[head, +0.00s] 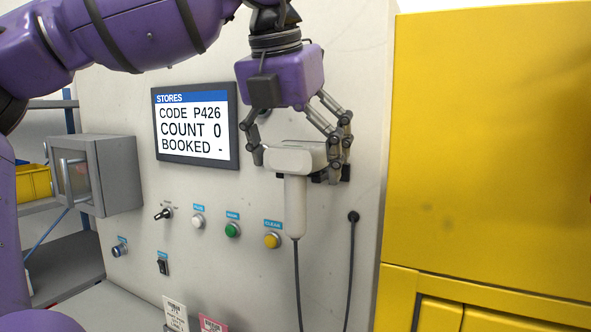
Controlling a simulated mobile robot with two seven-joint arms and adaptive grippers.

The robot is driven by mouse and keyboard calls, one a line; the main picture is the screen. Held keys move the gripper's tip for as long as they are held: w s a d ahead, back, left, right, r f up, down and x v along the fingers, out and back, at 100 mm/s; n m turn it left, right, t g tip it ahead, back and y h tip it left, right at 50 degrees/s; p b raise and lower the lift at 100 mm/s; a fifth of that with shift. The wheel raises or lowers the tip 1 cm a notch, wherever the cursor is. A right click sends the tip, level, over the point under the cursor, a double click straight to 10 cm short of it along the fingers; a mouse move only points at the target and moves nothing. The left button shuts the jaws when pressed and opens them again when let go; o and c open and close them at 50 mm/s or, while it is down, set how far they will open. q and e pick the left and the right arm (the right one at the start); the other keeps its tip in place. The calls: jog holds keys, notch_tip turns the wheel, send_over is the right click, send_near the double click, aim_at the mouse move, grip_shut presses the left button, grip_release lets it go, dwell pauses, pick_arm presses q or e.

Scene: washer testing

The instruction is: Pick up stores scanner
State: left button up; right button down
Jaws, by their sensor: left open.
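The stores scanner (294,200) is a white handheld unit with a wide head and a handle hanging down. It sits at a dark holder on the light panel, and a dark cable runs down from its handle. My left gripper (300,160) points down over the scanner, with its fingers on either side of the scanner's head. The fingers are open; whether they touch the head I cannot tell. My right gripper is not in view.
A screen (196,126) reads STORES, CODE P426, COUNT 0, BOOKED -. Below it are a switch and white, green (232,230) and yellow buttons. A grey box (95,174) is at left, a yellow cabinet (490,140) at right. A second cable (351,265) hangs beside the scanner.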

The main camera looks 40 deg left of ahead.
pick_arm(q)
jog(key=shift+s, duration=0.1)
jog(key=c, duration=1.4)
jog(key=shift+o, duration=0.2)
jog(key=shift+r, duration=0.2)
